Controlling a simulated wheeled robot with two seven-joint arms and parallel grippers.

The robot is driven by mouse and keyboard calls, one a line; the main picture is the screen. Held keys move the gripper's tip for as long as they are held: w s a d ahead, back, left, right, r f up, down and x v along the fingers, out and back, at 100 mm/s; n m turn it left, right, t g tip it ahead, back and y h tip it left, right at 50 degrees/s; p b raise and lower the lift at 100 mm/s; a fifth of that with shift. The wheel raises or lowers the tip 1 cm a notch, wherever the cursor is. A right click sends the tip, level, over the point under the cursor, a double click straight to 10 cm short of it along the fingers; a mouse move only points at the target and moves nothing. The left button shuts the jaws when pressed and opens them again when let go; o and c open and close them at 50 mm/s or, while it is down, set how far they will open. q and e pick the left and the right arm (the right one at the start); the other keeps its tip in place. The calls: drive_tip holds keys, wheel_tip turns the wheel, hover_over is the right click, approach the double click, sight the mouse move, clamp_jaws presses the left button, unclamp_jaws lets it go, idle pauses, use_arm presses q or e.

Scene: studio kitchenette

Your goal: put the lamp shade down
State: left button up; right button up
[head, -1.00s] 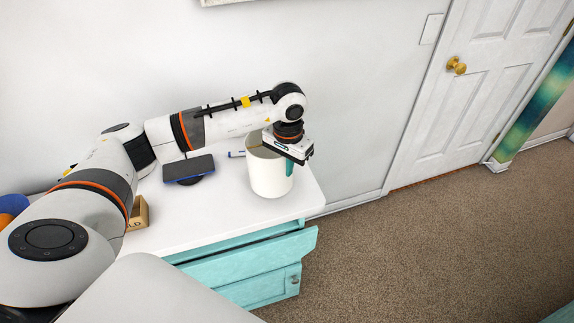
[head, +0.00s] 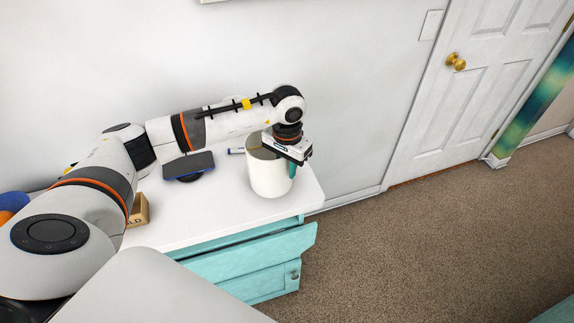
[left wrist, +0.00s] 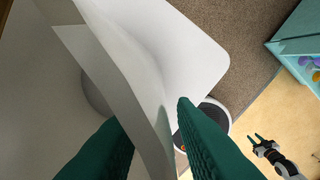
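The lamp shade (head: 268,178) is a white open-topped cylinder. It stands upright near the right end of the white counter and looks to rest on it. My left gripper (head: 291,168) is at its right rim, pointing down. In the left wrist view the shade's wall (left wrist: 110,80) runs between the teal fingers of my left gripper (left wrist: 157,140). The fingers are apart, with a narrow gap between the wall and the right-hand finger. My right gripper (left wrist: 261,139) is small and far off in the left wrist view, its fingers apart and empty.
The counter (head: 215,215) has bare white top around the shade. A wooden box (head: 139,211) is farther left. A teal drawer (head: 260,255) sticks out below.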

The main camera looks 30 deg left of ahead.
use_arm(q)
wheel_tip(320, 180, up, 11)
drive_tip(key=b, duration=0.3)
drive_tip(key=shift+b, duration=0.35)
drive_tip(key=shift+r, duration=0.5)
